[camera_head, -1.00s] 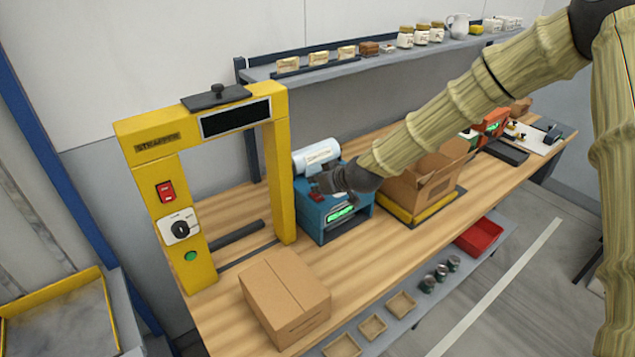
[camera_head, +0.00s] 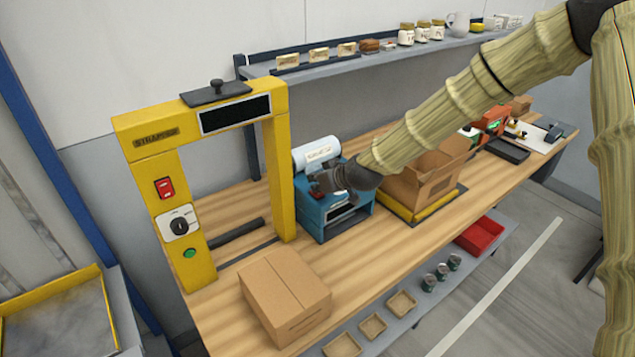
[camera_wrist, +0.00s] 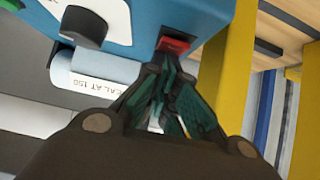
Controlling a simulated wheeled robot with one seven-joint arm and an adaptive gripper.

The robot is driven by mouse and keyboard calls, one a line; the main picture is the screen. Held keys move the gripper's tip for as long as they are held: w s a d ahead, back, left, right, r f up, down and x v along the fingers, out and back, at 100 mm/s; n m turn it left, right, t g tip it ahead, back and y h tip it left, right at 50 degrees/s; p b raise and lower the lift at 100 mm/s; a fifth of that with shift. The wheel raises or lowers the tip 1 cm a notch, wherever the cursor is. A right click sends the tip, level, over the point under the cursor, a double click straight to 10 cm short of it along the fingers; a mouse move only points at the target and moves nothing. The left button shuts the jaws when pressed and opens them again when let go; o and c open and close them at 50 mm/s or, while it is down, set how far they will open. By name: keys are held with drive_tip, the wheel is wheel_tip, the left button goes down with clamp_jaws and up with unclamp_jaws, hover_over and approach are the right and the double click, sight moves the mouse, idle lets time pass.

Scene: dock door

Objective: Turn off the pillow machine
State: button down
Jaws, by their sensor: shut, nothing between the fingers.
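The pillow machine is a blue box (camera_head: 311,218) on the bench with a white film roll (camera_head: 315,153) on top. It fills the top of the wrist view (camera_wrist: 140,12). Its red rocker switch (camera_wrist: 175,44) shows there, right in front of my fingertips; I cannot tell whether they touch it. My gripper (camera_head: 320,184) is shut and empty at the machine's upper front; it also shows in the wrist view (camera_wrist: 170,62). The machine's front display is dark, partly hidden by my gripper. A black knob (camera_wrist: 84,26) sits beside the switch.
A yellow strapper frame (camera_head: 283,180) stands close left of the machine, with its own red switch (camera_head: 164,188) and knob (camera_head: 179,226). An open carton (camera_head: 405,190) stands close right. A closed carton (camera_head: 285,295) lies in front. A shelf (camera_head: 400,57) runs behind.

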sight(321, 195)
drive_tip(key=shift+s+d+f, duration=0.1)
drive_tip(key=shift+s+d, duration=0.3)
drive_tip(key=shift+s, duration=0.3)
wheel_tip(321, 195, up, 5)
drive_tip(key=shift+s+d+f+p, duration=0.1)
drive_tip(key=shift+d+f+p, duration=0.1)
drive_tip(key=shift+p, duration=0.9)
drive_tip(key=shift+s+d+f+b, duration=0.1)
drive_tip(key=shift+s+b, duration=0.2)
drive_tip(key=shift+b, duration=0.2)
drive_tip(key=b+v, duration=0.3)
drive_tip(key=v, duration=0.6)
drive_tip(key=shift+d+b, duration=0.15)
drive_tip(key=shift+b, duration=0.2)
